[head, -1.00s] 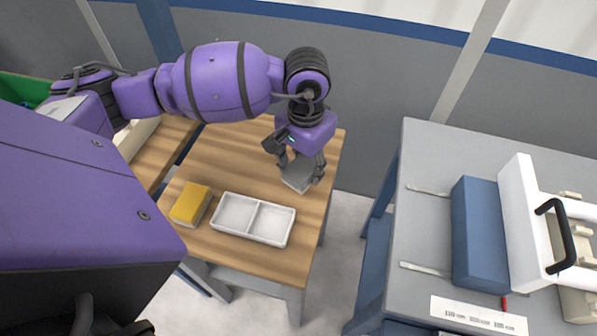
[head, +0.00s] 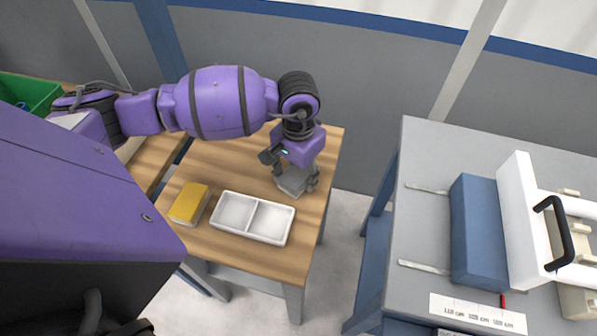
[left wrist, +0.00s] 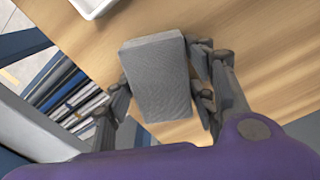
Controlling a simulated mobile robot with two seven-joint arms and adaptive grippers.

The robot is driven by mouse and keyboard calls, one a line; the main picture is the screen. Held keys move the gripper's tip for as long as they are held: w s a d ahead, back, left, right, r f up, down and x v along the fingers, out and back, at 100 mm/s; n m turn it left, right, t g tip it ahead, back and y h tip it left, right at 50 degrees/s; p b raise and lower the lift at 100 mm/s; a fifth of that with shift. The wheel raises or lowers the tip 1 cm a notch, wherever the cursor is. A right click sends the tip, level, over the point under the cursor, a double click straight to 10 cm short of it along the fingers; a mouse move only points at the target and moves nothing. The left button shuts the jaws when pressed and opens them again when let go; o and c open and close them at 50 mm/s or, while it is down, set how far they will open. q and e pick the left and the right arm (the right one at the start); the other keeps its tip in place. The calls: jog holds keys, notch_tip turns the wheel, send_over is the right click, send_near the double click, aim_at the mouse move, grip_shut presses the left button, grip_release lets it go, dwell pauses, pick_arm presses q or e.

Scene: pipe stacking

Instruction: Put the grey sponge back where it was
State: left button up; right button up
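The grey sponge (head: 291,184) is at the right side of the wooden table, behind and to the right of the white tray. My left gripper (head: 295,179) is above it, pointing down, with a finger on either side. In the left wrist view the grey sponge (left wrist: 158,80) fills the space between the fingers (left wrist: 160,85), which appear to press on its two sides. I cannot tell whether its underside touches the table. My right gripper is not in view.
A white two-compartment tray (head: 250,218) looks empty. A yellow sponge (head: 189,203) lies left of it. The wooden table (head: 225,160) has clear room behind the tray. A grey bench (head: 420,225) with a blue block (head: 478,230) stands to the right, across a gap.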

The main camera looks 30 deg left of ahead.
aim_at(298, 173)
pick_arm(q)
jog(key=shift+o, duration=0.9)
jog(key=shift+w+r, duration=0.1)
jog(key=shift+r, duration=0.5)
notch_tip(298, 173, up, 11)
jog(key=shift+r, duration=0.2)
